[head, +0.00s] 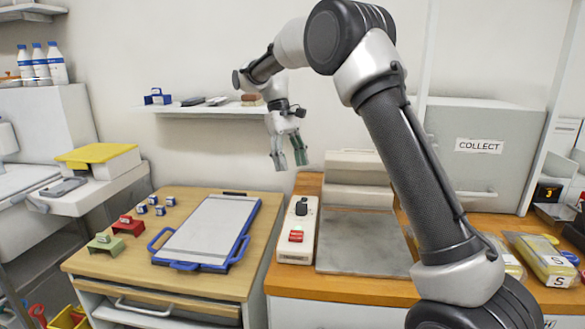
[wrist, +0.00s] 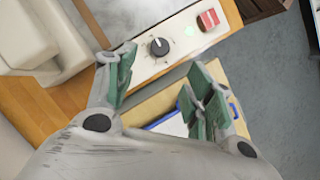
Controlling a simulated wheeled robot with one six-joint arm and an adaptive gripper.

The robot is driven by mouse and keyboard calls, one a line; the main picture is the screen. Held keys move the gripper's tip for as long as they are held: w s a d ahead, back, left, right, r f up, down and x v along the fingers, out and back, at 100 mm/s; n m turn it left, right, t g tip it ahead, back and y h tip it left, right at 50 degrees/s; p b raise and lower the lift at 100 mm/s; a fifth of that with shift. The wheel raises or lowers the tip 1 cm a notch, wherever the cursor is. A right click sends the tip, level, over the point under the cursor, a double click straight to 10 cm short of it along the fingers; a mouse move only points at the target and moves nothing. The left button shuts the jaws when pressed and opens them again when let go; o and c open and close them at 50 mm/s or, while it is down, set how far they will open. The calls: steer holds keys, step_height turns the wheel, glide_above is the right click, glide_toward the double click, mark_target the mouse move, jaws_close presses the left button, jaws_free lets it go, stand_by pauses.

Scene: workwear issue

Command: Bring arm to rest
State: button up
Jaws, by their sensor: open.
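My gripper (head: 289,152) hangs from my arm in the head view, pointing down in front of the wall shelf and above the gap between the two work surfaces. Its green-padded fingers are apart and nothing shows between them. In the wrist view my gripper (wrist: 160,95) is over the edge of the counter, with a white control box (wrist: 165,45) beyond the fingertips. My arm is raised and bent, reaching across the head view from the lower right.
The control box (head: 298,232) has a black knob and red switch. Beside it stands a press with a grey plate (head: 362,243). A blue-framed board (head: 207,232) lies on the left cabinet. A shelf (head: 205,109) holds small items. A COLLECT box (head: 482,150) stands right.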

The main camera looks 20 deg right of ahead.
steer(key=a+x, duration=0.1)
steer(key=x, duration=0.4)
steer(key=s+d+r+m+t, duration=0.1)
steer(key=s+d, duration=0.4)
steer(key=s, duration=0.5)
steer(key=s+d+r+m+t+y, duration=0.1)
steer(key=s+d+r+m+t, duration=0.1)
steer(key=s+d, duration=0.4)
steer(key=s+d+r+m+t, duration=0.1)
steer(key=s+d+r+t, duration=0.3)
steer(key=s, duration=1.2)
steer(key=shift+d+t+y, duration=0.3)
steer(key=shift+d+t, duration=0.4)
steer(key=shift+d, duration=0.3)
